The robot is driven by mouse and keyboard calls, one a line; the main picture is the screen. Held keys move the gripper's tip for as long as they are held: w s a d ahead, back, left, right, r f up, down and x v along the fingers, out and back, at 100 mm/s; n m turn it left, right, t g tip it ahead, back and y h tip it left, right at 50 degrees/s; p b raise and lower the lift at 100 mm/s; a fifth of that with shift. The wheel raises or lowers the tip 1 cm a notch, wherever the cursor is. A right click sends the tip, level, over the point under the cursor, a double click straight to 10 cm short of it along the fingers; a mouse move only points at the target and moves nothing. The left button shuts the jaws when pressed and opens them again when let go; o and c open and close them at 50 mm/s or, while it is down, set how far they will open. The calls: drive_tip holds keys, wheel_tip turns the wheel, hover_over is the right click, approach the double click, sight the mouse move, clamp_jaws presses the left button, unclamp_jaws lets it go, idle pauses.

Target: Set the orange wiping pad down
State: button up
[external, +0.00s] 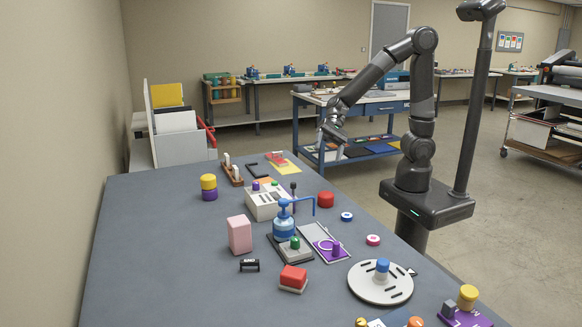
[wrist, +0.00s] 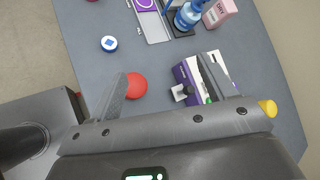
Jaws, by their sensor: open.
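My gripper (external: 332,152) is raised above the far right part of the grey table, its fingers spread wide with nothing between them. It also shows in the wrist view (wrist: 165,85). A small flat orange piece (external: 264,181) lies at the table's far end, beside a black bracket (external: 283,187). A red-orange block on a white base (external: 293,277) sits near the front middle. I cannot tell for sure which of these, if either, is the orange wiping pad. Neither is clear in the wrist view.
A red round piece (external: 326,199) and a white box with buttons (external: 267,204) stand near the gripper's side of the table. A blue pump bottle (external: 284,226), pink block (external: 240,234) and round slotted plate (external: 380,290) stand nearer.

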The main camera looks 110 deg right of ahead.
drive_tip(key=w+d+f+m+t+h, duration=0.1)
drive_tip(key=w+d+f+m+t, duration=0.4)
drive_tip(key=d+m, duration=0.35)
drive_tip(key=m+t+h, duration=0.1)
drive_tip(key=m+h, duration=0.4)
drive_tip(key=m, duration=0.3)
approach(264, 181)
drive_tip(key=x, duration=0.3)
drive_tip(key=shift+w+a, duration=0.15)
drive_tip(key=shift+w, duration=0.2)
drive_tip(key=shift+d+f+x, duration=0.15)
drive_tip(key=shift+x, duration=1.4)
drive_tip(key=shift+d+f+x, duration=0.15)
drive_tip(key=shift+x, duration=1.45)
drive_tip(key=shift+s, duration=0.1)
drive_tip(key=shift+c, duration=0.5)
drive_tip(key=c, duration=1)
drive_tip(key=shift+r, duration=0.15)
